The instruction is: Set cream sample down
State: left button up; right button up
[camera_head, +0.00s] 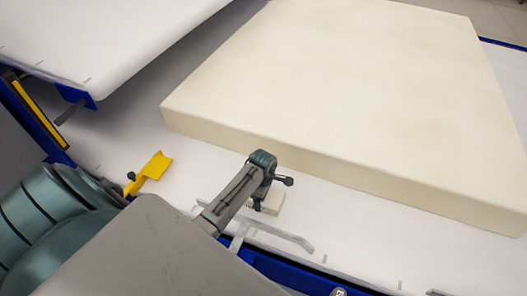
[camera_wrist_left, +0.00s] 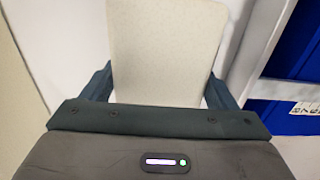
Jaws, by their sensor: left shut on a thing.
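The cream sample (camera_head: 273,202) is a small pale block low in the middle of the head view, at the white table's front edge. It looks to be at or just above the table surface; I cannot tell whether it touches. My left gripper (camera_head: 258,205) is over it and partly hides it. In the left wrist view the cream sample (camera_wrist_left: 165,50) fills the space between the two dark fingers of the left gripper (camera_wrist_left: 160,88), which is shut on it. My right gripper is not in view.
A large cream foam block (camera_head: 340,80) lies on the white table (camera_head: 135,125) behind the gripper. A raised white panel (camera_head: 110,35) is at upper left. A yellow bracket (camera_head: 150,170) stands left of the arm. Grey metal strips (camera_head: 285,237) lie along the blue front edge.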

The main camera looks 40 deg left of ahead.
pick_arm(q)
jog(key=shift+f, duration=0.65)
jog(key=o, duration=0.9)
jog(key=shift+f, duration=0.1)
notch_tip(320, 180, up, 11)
jog(key=shift+b, duration=1.15)
jog(key=shift+r, duration=0.65)
